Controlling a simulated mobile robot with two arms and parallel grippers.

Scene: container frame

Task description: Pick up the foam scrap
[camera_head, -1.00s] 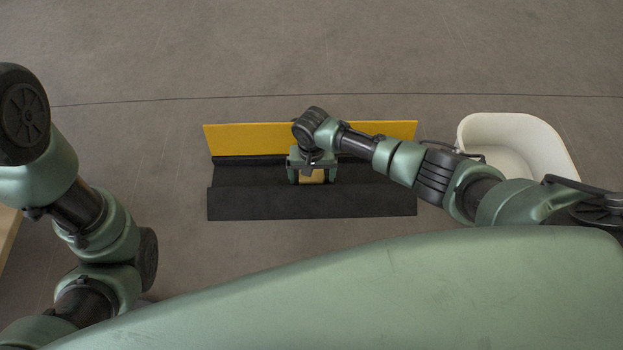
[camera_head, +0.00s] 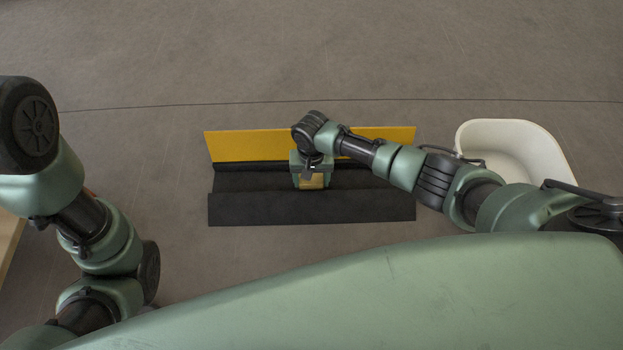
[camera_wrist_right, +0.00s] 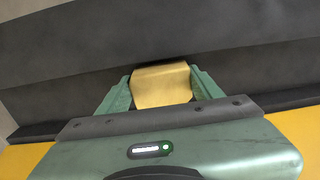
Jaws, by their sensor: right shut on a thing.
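The foam scrap (camera_head: 313,182) is a small yellow-tan block at the dark frame, in the middle of the head view. My right gripper (camera_head: 311,183) reaches down over the frame and is shut on the scrap. In the right wrist view the scrap (camera_wrist_right: 161,86) sits between the two green fingers of the right gripper (camera_wrist_right: 161,88), which touch its sides. Its lower part is hidden by the gripper body. My left arm shows at the left of the head view, but its gripper is not visible.
The container frame has a dark grey front panel (camera_head: 370,208) and a yellow back board (camera_head: 250,146). A white rounded bin (camera_head: 535,139) stands on the floor to the right. A pale wooden edge (camera_head: 8,240) shows at far left. The floor behind is clear.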

